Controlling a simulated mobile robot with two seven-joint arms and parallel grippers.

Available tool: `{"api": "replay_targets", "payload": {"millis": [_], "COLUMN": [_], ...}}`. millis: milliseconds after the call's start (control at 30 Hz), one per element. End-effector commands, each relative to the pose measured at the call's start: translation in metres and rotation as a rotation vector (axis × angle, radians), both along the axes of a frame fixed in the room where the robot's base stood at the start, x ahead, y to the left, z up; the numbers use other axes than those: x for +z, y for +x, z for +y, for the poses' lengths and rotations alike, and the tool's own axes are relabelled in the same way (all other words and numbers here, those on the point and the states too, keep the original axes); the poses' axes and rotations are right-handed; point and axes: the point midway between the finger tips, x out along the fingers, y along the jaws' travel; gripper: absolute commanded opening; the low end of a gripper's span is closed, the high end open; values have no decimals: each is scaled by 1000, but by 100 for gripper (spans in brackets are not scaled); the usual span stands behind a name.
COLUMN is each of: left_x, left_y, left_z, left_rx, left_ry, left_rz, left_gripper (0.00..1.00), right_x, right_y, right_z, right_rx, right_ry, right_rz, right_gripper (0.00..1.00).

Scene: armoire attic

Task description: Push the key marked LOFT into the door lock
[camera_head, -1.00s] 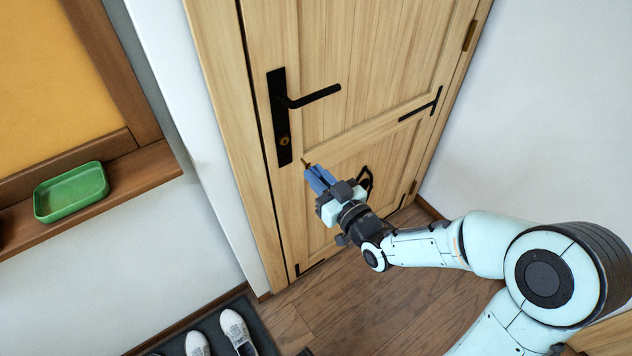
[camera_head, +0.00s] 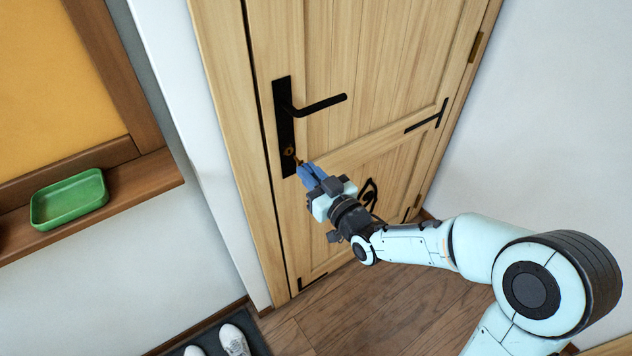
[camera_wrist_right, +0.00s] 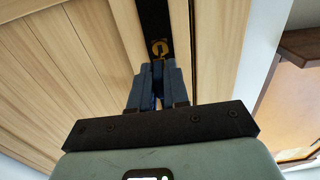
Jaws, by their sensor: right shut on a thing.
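The door lock (camera_head: 289,151) is a brass cylinder low on the black handle plate of a wooden door. It also shows in the right wrist view (camera_wrist_right: 160,47), just beyond my fingertips. My right gripper (camera_head: 306,170) has blue fingers and is shut on a small brass key (camera_head: 298,161). The key's tip points at the lock, just below and right of it in the head view. I cannot tell whether the tip touches the lock. The fingers hide most of the key, and no LOFT marking is readable. My left gripper is not in view.
The black door handle (camera_head: 320,105) sticks out above the lock. A green tray (camera_head: 70,201) sits on a wooden ledge (camera_head: 145,180) at the left. White shoes (camera_head: 234,341) stand on a dark mat at the bottom. The floor (camera_head: 350,310) below the arm is clear.

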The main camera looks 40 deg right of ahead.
Motion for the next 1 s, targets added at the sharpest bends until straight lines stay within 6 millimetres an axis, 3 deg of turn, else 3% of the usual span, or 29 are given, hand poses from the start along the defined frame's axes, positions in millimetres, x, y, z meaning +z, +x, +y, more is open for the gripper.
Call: {"api": "replay_targets", "payload": {"millis": [233,1000], "left_x": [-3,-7], "left_y": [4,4], "left_z": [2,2], "left_rx": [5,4], "left_ry": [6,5], "left_rz": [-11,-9], "left_gripper": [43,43], "right_x": [0,0], "right_y": [9,10], "right_z": [-1,-1], "right_rx": [0,0], "right_ry": [1,1], "right_rz": [0,-1], "right_gripper": [0,0]}}
